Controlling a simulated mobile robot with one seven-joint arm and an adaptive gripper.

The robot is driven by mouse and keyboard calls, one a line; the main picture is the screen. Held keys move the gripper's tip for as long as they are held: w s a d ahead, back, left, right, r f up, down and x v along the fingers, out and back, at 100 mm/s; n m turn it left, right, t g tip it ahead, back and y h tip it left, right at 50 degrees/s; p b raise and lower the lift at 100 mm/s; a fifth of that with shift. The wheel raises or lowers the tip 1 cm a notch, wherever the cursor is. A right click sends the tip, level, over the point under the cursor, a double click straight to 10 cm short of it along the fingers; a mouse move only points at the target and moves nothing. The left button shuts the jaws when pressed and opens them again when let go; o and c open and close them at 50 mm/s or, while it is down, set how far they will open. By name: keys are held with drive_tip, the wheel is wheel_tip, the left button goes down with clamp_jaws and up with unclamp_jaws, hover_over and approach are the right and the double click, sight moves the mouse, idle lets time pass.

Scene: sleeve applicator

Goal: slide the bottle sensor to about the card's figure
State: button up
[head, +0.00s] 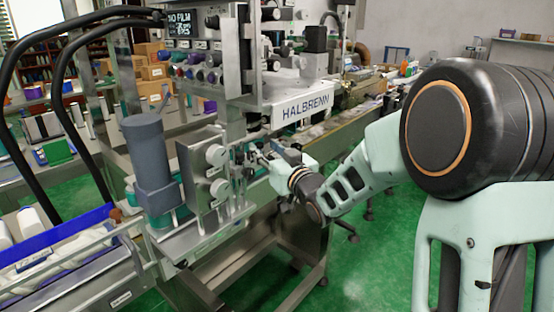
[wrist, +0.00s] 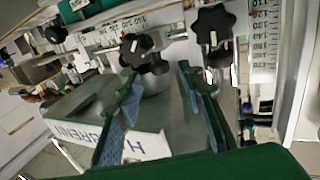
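My gripper (wrist: 160,74) is open in the wrist view, its two blue-padded fingers apart with nothing clearly held between them. In the head view my gripper (head: 256,156) is at the machine's front, small and partly lost among fittings. Ahead of the fingers in the wrist view are a black lobed knob (wrist: 137,48) by the left fingertip and another black knob (wrist: 213,24) beyond the right one. A horizontal scale (wrist: 118,32) runs behind the first knob; a vertical scale (wrist: 264,45) stands at right. I cannot tell which fitting is the bottle sensor, nor make out the card.
The machine's HALBRENN panel (head: 305,108) is just above my gripper in the head view. A dark grey cylinder (head: 147,160) and a plate with round dials (head: 217,155) stand left of it. White bottles (head: 30,222) lie in a blue-edged tray. Green floor is open below my arm.

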drive_tip(key=v, duration=0.9)
drive_tip(key=shift+s, duration=0.2)
